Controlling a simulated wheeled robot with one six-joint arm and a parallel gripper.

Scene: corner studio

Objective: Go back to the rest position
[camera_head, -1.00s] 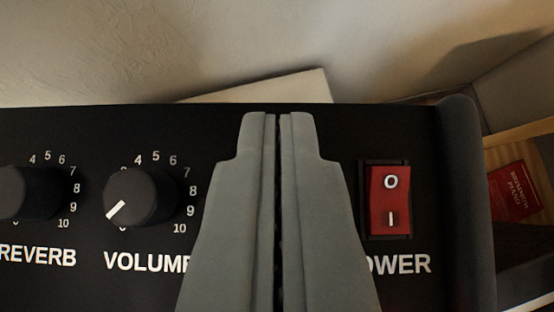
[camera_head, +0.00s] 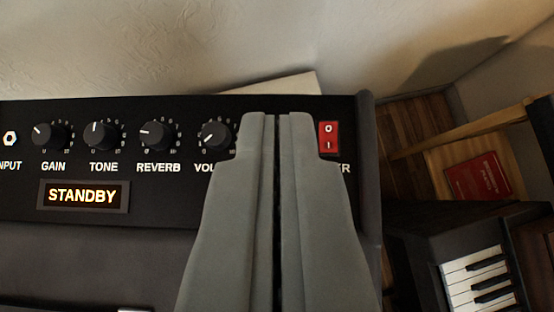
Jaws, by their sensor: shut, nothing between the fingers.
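My gripper (camera_head: 277,118) is shut and empty, its two grey fingers side by side in the middle of the view. Behind it is a black amplifier panel (camera_head: 190,108). The red power switch (camera_head: 329,137), marked O and I, is just right of the fingertips. The volume knob (camera_head: 216,135) is just left of them, and its label is partly hidden by the fingers. The gripper appears to stand off from the panel.
Further left are the reverb knob (camera_head: 155,136), tone knob (camera_head: 101,136), gain knob (camera_head: 48,136) and a lit STANDBY display (camera_head: 83,195). At right are a piano keyboard (camera_head: 480,280), a red book (camera_head: 478,177) on wood, and wooden floor. A plain wall (camera_head: 150,45) stands behind.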

